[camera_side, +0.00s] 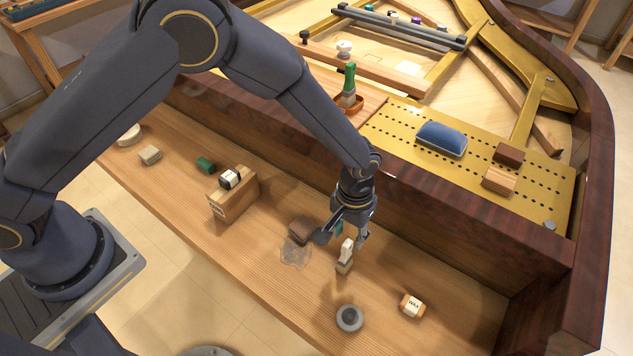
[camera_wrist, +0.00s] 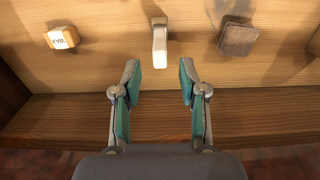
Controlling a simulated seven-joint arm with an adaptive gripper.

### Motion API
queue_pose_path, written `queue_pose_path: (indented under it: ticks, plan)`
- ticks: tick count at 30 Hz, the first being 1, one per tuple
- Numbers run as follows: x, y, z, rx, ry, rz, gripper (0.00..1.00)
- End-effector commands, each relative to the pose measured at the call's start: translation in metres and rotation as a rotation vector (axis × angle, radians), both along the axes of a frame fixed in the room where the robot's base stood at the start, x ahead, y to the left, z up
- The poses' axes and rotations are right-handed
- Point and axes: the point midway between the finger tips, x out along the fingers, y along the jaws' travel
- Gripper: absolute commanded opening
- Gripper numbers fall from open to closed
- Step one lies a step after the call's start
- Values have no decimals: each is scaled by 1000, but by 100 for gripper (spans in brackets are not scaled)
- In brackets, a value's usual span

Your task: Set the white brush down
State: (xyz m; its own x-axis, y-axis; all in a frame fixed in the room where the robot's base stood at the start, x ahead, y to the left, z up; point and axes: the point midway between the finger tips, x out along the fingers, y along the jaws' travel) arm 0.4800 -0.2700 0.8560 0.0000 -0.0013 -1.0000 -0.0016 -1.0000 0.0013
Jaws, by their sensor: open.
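The white brush (camera_side: 346,252) stands upright on the wooden shelf, its white handle up and its tan lower end on the wood. In the wrist view the brush (camera_wrist: 160,45) is just beyond the fingertips, centred between them. My gripper (camera_side: 342,235) is open and empty, close to the brush on its far side. The wrist view shows both green-padded fingers of my gripper (camera_wrist: 160,72) spread apart with bare wood between them. I see no finger touching the brush.
A brown block (camera_side: 301,230) and a clear smear (camera_side: 295,253) lie left of the brush. A grey round piece (camera_side: 349,317) and a labelled block (camera_side: 411,305) are nearer the front. A green-handled brush (camera_side: 349,82) stands in a tray above. The dark piano wall (camera_side: 470,215) rises behind.

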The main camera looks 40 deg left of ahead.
Motion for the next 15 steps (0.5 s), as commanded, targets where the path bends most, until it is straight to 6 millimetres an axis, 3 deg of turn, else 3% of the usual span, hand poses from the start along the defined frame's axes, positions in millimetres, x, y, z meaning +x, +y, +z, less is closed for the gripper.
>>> queue_pose_path:
  ticks: [3,11,14,15]
  plan:
    - [0,-1,25,-3,-3,0,42]
    - [2,5,59,-8,-7,4,42]
    - [8,23,94,-33,-32,11,42]
    - [10,35,114,-47,-48,15,42]
